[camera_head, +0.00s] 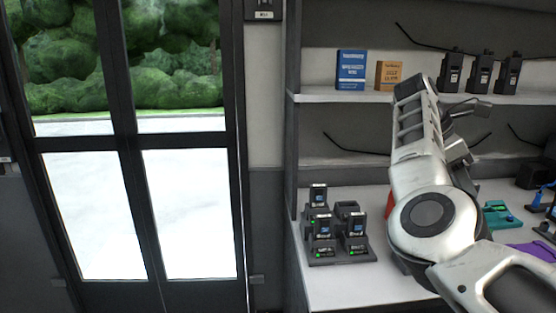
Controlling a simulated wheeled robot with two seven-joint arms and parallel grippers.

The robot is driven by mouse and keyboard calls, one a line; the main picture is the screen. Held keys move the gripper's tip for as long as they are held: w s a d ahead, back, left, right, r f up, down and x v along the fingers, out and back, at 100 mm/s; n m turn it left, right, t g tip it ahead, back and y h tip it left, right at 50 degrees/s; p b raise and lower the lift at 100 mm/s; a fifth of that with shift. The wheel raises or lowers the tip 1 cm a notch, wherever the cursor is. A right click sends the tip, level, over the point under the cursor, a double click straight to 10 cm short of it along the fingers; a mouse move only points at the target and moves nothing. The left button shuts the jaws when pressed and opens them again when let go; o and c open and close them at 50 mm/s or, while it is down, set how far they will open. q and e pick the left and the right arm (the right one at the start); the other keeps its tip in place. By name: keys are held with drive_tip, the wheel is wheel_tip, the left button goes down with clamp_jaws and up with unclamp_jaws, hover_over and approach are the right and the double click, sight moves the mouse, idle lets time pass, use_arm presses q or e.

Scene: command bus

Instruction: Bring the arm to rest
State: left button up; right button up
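My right arm comes in from the lower right and is bent upward in front of the shelves. Its white forearm reaches up to the level of the upper shelf. My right gripper (462,128) shows partly beside the forearm, on its right side. The forearm hides much of it, and I cannot tell whether its fingers are open or shut. I see nothing clearly held in it. My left arm and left gripper are not in view.
The upper shelf (320,97) holds a blue box (351,70), an orange box (388,75) and several black radios (481,72). A charger dock (342,256) with batteries stands on the lower shelf (345,290). Teal and purple items lie right of my arm. Glass doors (130,160) are left.

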drive_tip(key=s+d+f+n+t+h, duration=0.1)
drive_tip(key=s+d+f+n+h, duration=0.2)
drive_tip(key=d+h, duration=0.4)
drive_tip(key=s+d+f+n+t+h, duration=0.1)
drive_tip(key=s+d+n+h, duration=0.1)
drive_tip(key=d+n+h, duration=0.5)
drive_tip(key=a+f+n+t+y, duration=0.6)
drive_tip(key=a+n+t+y, duration=0.3)
drive_tip(key=n, duration=0.8)
drive_tip(key=a+f+n+t+y, duration=0.7)
drive_tip(key=n+t, duration=0.4)
drive_tip(key=n, duration=0.5)
drive_tip(key=s+a+f+n+g+y, duration=0.4)
drive_tip(key=s+a+f+n+g, duration=0.1)
drive_tip(key=s+a+f+n, duration=0.3)
drive_tip(key=s+a+f+n+g+y, duration=0.4)
drive_tip(key=s+a+f+n, duration=0.3)
drive_tip(key=s, duration=0.8)
drive_tip(key=a+f+g, duration=0.1)
drive_tip(key=a+f, duration=0.2)
drive_tip(key=f, duration=0.2)
drive_tip(key=shift+s+a+n, duration=0.15)
drive_tip(key=shift+a+n, duration=0.05)
drive_tip(key=shift+n, duration=0.2)
